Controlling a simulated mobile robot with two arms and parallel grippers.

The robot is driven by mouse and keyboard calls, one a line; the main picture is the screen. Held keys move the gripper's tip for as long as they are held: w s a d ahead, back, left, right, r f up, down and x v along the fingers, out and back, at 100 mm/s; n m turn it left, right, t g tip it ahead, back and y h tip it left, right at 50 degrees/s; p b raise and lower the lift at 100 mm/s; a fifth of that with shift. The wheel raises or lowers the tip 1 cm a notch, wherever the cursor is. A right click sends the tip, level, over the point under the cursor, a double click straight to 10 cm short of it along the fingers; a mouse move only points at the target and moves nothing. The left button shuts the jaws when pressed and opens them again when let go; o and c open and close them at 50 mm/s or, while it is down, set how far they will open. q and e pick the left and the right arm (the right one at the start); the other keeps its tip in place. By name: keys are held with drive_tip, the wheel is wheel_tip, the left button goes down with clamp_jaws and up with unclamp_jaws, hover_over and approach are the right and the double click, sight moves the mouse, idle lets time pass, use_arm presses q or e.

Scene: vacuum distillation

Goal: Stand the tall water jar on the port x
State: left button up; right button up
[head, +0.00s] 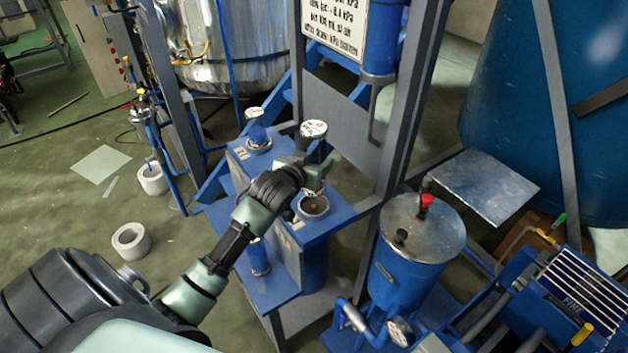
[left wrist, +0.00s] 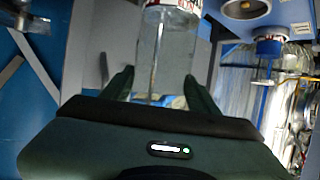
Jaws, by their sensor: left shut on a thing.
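My left gripper (head: 316,190) is shut on a clear glass jar, the tall water jar (left wrist: 165,55), which stands between the fingers in the left wrist view. A thin tube shows through the glass. An open round port (head: 314,208) with a metal ring lies just below the gripper on a blue stand; a round port (left wrist: 246,8) also shows at the top right of the wrist view. I cannot tell from the small labels which port is x, nor whether the jar touches the stand. My right gripper is not in view.
A white-topped fitting (head: 256,132) stands at the stand's back left. A blue vessel (head: 408,262) with a metal lid stands to the right.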

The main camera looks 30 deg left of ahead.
use_arm(q)
wheel_tip(320, 180, down, 4)
drive_tip(key=shift+r, duration=0.1)
wheel_tip(320, 180, down, 3)
drive_tip(key=shift+f+p, duration=0.1)
drive_tip(key=shift+p, duration=0.2)
drive_tip(key=shift+f, duration=0.4)
drive_tip(key=o, duration=1.7)
drive_tip(key=shift+f, duration=0.15)
drive_tip(key=shift+o, duration=0.2)
